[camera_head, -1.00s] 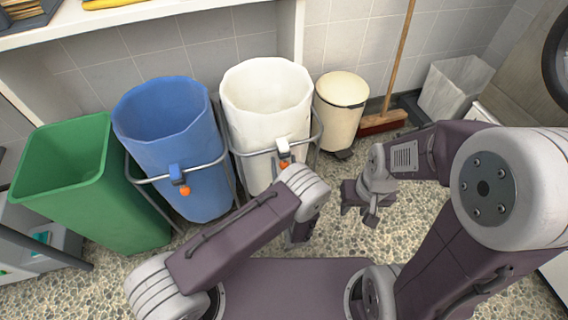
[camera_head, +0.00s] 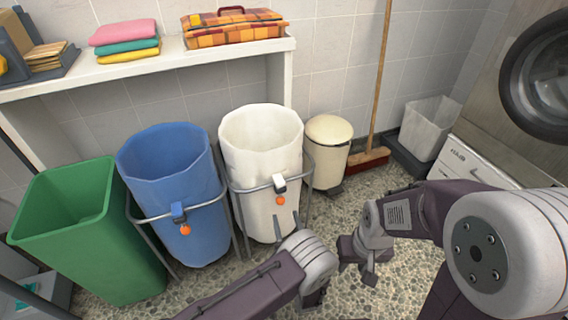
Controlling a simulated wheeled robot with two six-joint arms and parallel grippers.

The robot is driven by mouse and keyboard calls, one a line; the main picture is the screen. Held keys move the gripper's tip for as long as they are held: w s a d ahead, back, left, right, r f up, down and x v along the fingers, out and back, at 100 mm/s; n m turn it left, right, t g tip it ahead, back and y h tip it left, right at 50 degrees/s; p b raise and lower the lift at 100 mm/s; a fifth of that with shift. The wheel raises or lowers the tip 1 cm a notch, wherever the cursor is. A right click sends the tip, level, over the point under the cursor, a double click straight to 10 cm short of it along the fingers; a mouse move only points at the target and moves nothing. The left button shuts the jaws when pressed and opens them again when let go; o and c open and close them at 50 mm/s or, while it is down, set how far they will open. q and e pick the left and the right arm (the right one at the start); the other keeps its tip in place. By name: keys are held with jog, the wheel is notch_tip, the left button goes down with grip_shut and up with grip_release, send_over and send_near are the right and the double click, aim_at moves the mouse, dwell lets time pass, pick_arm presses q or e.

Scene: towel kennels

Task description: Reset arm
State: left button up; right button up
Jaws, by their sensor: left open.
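My left arm comes in from the bottom. Its gripper (camera_head: 287,224) points away from me in front of the white bin, with two grey fingers apart and nothing between them. My right gripper (camera_head: 366,262) hangs over the pebbled floor to the right of the left one. I see nothing in it, but its finger gap is not clear.
A green bin (camera_head: 118,262), a blue bin (camera_head: 160,205), a white bin (camera_head: 262,165) and a cream lidded bin (camera_head: 329,165) stand in a row. Folded towels (camera_head: 125,38) and a plaid basket (camera_head: 235,30) are on the shelf (camera_head: 185,62). A broom (camera_head: 367,162) leans at the back.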

pick_arm(q)
jog(key=s+a+r+n+g+y+p, duration=0.15)
jog(key=a+r+n+g+y, duration=0.3)
jog(key=a, duration=0.55)
jog(key=s+a+r+n+g+y, duration=0.2)
jog(key=a+n+g+y, duration=0.2)
jog(key=a+n+g, duration=0.45)
jog(key=s+a+r+n+g+h+p, duration=0.1)
jog(key=s+a+n+g+h, duration=0.2)
jog(key=s+n, duration=0.4)
jog(key=s+a+r+n+g+h+p, duration=0.1)
jog(key=s+a+r+n+g+h, duration=0.2)
jog(key=s, duration=0.5)
jog(key=d+r+n+t+h+p, duration=0.1)
jog(key=r+n+p, duration=0.4)
jog(key=r+p, duration=1.4)
jog(key=d+r+n+t+h+p, duration=0.1)
jog(key=d+r+n+h+p, duration=0.2)
jog(key=r+p, duration=1.7)
notch_tip(320, 180, up, 2)
jog(key=n+h, duration=0.2)
jog(key=n, duration=0.1)
jog(key=shift+s+d+r+t+p, duration=0.25)
jog(key=shift+s+d+t+p, duration=0.05)
jog(key=shift+s+d, duration=0.05)
